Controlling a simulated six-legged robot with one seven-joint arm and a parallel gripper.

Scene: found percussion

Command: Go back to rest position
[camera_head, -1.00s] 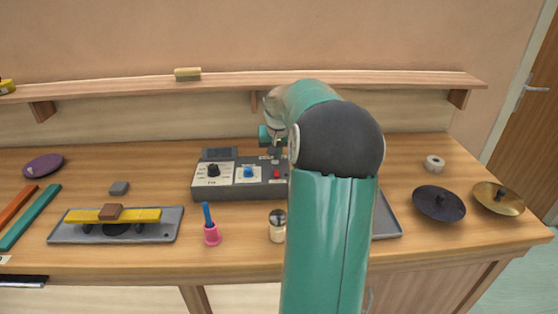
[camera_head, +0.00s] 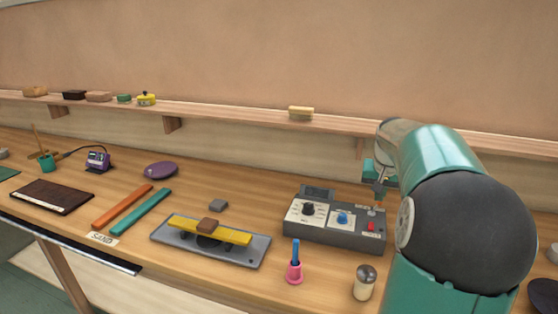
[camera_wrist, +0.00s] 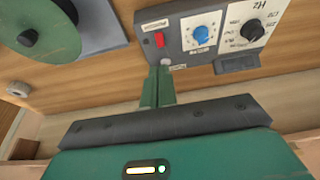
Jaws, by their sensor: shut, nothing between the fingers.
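My gripper (camera_head: 378,192) is shut and empty, over the right end of a grey control box (camera_head: 335,237). In the wrist view its green fingers (camera_wrist: 158,84) are together, with their tips by a small pale knob beside the red switch (camera_wrist: 160,40). I cannot tell whether the tips touch the box. The box has a blue knob (camera_head: 342,218) and a black knob (camera_head: 308,208). My green arm with a dark round joint fills the right of the head view and hides the bench behind it.
A pink holder with a blue stick (camera_head: 295,271) and a shaker jar (camera_head: 364,283) stand before the box. A grey tray with a yellow bar (camera_head: 209,229) lies left. A shelf (camera_head: 240,111) runs along the wall above. A green disc (camera_wrist: 38,35) shows in the wrist view.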

